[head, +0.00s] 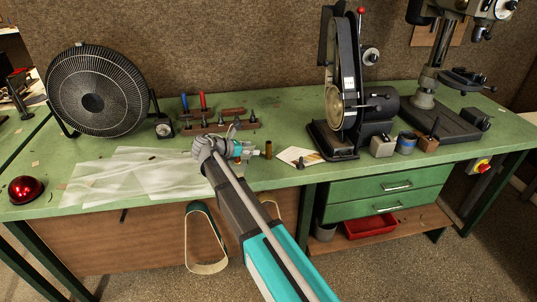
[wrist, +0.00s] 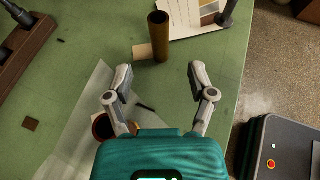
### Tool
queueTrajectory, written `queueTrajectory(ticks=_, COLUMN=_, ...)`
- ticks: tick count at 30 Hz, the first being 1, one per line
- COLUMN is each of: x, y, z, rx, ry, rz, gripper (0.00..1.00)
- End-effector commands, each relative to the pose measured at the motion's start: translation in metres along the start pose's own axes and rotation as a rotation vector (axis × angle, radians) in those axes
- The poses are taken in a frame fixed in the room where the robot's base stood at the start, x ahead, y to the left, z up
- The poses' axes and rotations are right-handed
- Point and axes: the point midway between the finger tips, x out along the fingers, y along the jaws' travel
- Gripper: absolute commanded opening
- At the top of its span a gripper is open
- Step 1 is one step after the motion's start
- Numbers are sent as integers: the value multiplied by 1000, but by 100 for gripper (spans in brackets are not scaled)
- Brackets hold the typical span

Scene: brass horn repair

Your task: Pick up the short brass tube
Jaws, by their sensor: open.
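The short brass tube (wrist: 159,38) stands upright on the green bench in the wrist view, ahead of my gripper and near the middle between its fingers. In the head view the tube (head: 268,149) stands just right of my gripper (head: 254,151). My gripper (wrist: 160,74) is open and empty, with its two fingers spread apart. The fingertips stop short of the tube, with a gap of bench showing between.
Sample cards (head: 298,157) lie right of the tube. A wooden tool rack (head: 216,126) is behind. A belt sander (head: 342,100) stands to the right and a fan (head: 98,92) to the left. A round orange-brown item (wrist: 100,127) sits by the left finger.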

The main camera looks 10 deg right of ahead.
Motion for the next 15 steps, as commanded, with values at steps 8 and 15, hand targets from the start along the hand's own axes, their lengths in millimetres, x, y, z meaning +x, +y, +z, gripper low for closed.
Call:
queueTrajectory(ticks=8, x=29, y=0, z=-1, rx=-1, ry=0, rz=0, gripper=72)
queueTrajectory(ticks=15, x=31, y=0, z=0, rx=-1, ry=0, rz=1, gripper=72)
